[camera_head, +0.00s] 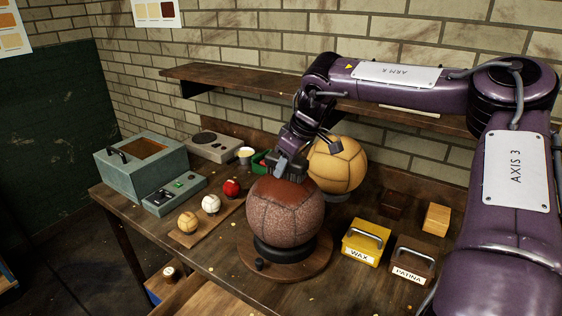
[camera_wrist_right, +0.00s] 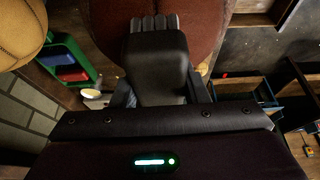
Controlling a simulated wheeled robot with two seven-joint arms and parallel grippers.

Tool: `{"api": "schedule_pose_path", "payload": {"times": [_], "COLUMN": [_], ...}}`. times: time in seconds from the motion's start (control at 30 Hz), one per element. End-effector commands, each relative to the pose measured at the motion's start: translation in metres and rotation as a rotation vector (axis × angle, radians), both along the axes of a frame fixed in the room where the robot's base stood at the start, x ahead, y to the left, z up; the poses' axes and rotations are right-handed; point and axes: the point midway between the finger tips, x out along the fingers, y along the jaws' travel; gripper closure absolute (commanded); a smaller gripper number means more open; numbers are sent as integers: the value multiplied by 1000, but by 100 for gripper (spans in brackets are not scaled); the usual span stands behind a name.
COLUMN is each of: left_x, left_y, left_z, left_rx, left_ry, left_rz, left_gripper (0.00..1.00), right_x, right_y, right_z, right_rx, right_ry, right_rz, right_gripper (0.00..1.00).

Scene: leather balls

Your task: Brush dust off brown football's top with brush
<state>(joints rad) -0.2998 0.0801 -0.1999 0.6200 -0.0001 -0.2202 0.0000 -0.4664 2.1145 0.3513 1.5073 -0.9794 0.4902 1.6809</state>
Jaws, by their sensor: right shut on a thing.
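The brown football (camera_head: 285,215) sits on a dark ring on a round wooden stand (camera_head: 312,265) on the bench. Its top also shows in the right wrist view (camera_wrist_right: 105,18). My right gripper (camera_head: 290,168) is at the top of the ball, pointing down. It is shut on a dark brush (camera_wrist_right: 158,72), whose grey bristles (camera_wrist_right: 153,22) point toward the ball. The bristles overlap the ball's surface in the wrist view; I cannot tell how firmly they touch. In the head view the gripper mostly hides the brush. My left gripper is not in view.
A tan ball (camera_head: 338,170) stands close behind. Small balls sit on a wooden strip (camera_head: 216,222) at left, near a grey-green box (camera_head: 140,165). A green bin (camera_head: 260,165) is behind. A yellow WAX box (camera_head: 362,245) and brown PATINA box (camera_head: 411,262) stand right. A shelf (camera_head: 250,80) overhangs.

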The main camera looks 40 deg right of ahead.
Motion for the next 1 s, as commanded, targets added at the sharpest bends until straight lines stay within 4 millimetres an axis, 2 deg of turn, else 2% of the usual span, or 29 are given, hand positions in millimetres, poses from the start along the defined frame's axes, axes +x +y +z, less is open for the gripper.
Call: {"api": "schedule_pose_path", "payload": {"times": [0.37, 1.0], "left_x": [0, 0], "left_y": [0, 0], "left_z": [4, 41], "left_rx": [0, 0], "left_ry": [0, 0], "left_rz": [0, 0], "left_gripper": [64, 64], "right_x": [1, 1], "right_y": [0, 0], "right_z": [6, 58], "right_rx": [-1, -1], "right_ry": [-2, -2], "right_rz": [1, 1], "right_gripper": [77, 77]}}
